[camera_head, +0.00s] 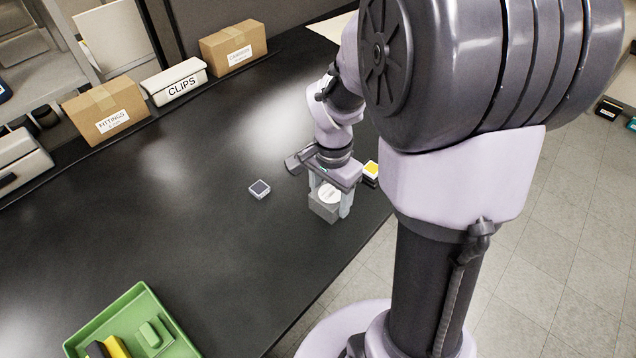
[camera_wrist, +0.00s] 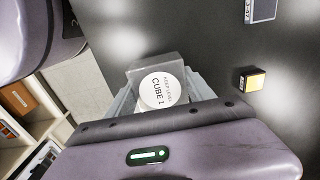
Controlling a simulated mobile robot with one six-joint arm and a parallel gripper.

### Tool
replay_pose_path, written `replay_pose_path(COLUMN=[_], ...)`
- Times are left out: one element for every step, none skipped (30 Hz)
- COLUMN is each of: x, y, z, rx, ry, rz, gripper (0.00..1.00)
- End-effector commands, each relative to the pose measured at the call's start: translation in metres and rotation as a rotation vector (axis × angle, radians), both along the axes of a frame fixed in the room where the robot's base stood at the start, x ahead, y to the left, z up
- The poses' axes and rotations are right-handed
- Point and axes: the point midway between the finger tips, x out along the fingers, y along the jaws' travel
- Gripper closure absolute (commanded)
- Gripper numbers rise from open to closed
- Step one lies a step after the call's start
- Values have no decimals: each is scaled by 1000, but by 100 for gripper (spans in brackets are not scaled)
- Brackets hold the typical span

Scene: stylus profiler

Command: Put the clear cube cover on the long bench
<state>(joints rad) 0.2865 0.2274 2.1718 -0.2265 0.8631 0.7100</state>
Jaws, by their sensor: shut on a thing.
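The clear cube cover (camera_head: 322,211) is a grey, see-through box with a round white "CUBE 1" disc showing at it. It is near the front edge of the long black bench (camera_head: 200,215). I cannot tell whether it touches the bench top or hangs just above it. My gripper (camera_head: 330,196) points down and is shut on the cover, one finger on each side. In the wrist view the cover (camera_wrist: 143,76) shows between the fingers, its near part hidden by my gripper body.
A small dark-topped block (camera_head: 259,189) lies left of the cover, and a yellow-topped block (camera_head: 371,168) is close on the right. A green tray (camera_head: 143,292) is at front left. Boxes (camera_head: 108,112) and a CLIPS bin (camera_head: 174,82) line the back. The bench middle is clear.

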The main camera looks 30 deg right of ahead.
Motion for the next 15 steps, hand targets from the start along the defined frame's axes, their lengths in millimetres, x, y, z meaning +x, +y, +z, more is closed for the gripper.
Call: replay_pose_path(x=[-1,-1,-1,-1,-1,-1,-1,-1,-1,-1,-1,-1,-1,-1,-1], y=[0,0,0,0,0,0,0,0,0,0,0,0,0,0,0], z=[-16,-21,-25,-25,-23,-22,-21,-21,-21,-22,-23,-25,-26,-25,-25], rx=[0,0,0,0,1,1,1,1,1,1,1,1,1,1,1], ry=[2,2,2,2,1,1,1,1,1,1,1,1,1,1,1], rz=[0,0,0,0,-1,-1,-1,0,0,0,0,0,0,0,0], gripper=[78,78,78,78,78,78,78,78,78,78,78,78,78,35,27])
